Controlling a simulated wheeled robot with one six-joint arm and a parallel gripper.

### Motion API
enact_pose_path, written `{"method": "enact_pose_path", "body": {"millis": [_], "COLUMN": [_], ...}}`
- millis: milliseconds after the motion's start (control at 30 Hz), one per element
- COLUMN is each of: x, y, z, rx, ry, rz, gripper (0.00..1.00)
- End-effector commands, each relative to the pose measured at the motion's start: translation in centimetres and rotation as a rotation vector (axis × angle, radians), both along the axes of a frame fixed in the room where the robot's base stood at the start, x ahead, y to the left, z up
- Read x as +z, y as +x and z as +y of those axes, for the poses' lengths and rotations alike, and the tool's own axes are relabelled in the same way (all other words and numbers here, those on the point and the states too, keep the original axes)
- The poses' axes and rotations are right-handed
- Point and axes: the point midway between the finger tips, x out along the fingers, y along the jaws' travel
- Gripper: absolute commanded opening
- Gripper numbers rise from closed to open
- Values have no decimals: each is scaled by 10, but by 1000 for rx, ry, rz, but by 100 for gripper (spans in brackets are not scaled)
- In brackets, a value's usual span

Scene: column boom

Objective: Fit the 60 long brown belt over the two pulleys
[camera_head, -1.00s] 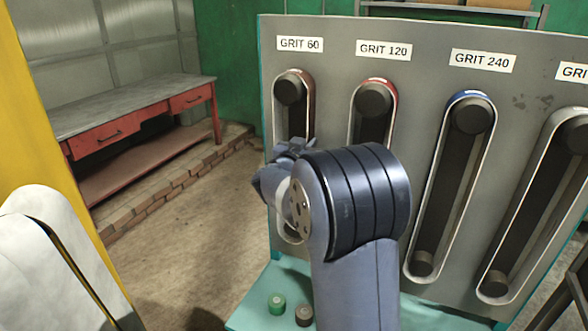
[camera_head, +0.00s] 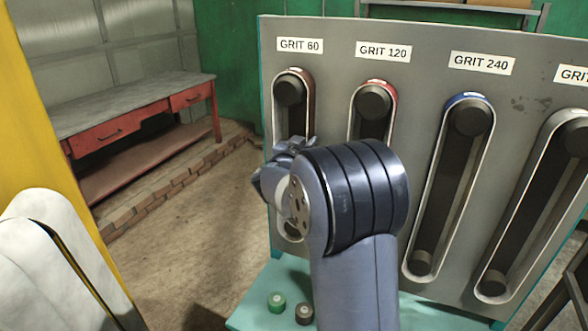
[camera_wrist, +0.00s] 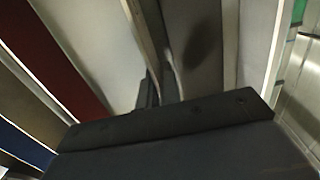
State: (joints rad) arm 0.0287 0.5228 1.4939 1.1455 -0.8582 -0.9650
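The brown belt (camera_head: 308,88) shows as a narrow brown band around the upper pulley (camera_head: 289,92) under the GRIT 60 label. The lower GRIT 60 pulley (camera_head: 293,228) is only partly visible beside my arm. The rest of the belt's path is mostly hidden by my wrist. My gripper (camera_head: 302,144) is at the middle of the GRIT 60 station, close to the panel. In the wrist view, my gripper's narrow dark fingers (camera_wrist: 159,90) are close together at the end of a thin, pale-edged strip. I cannot tell whether they pinch it.
The neighbouring GRIT 120 station has a red belt (camera_head: 390,90), and GRIT 240 has a blue one (camera_head: 467,97). A red workbench (camera_head: 130,125) stands at the back left.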

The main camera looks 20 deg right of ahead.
Motion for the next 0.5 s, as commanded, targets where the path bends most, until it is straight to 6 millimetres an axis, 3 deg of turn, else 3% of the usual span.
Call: {"method": "enact_pose_path", "body": {"millis": [500], "x": [1], "y": [-14], "z": [15], "rx": [1], "ry": [0], "rz": [-1], "gripper": [0]}}
